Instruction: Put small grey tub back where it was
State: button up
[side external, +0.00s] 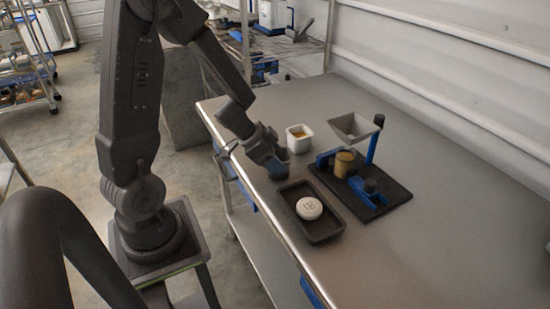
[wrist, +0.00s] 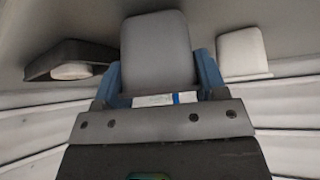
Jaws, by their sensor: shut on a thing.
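The small grey tub (wrist: 157,50) fills the middle of the wrist view, between the two blue fingers of my gripper (wrist: 160,72). My gripper is shut on it. In the side external view my gripper (side external: 276,166) is low over the left edge of the bench, between the white tub and the dark tray. The grey tub is mostly hidden there by the gripper. I cannot tell whether its base touches the bench.
A white tub (side external: 299,138) with orange-brown contents stands just behind my gripper. A dark tray (side external: 326,233) holding a white round puck (side external: 309,208) lies in front. A black-based hopper stand (side external: 394,193) with a tan cylinder (side external: 344,164) is to the right. The far right bench is clear.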

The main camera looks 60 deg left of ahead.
jog(key=shift+f, duration=0.15)
jog(key=o, duration=0.9)
jog(key=shift+c, duration=0.2)
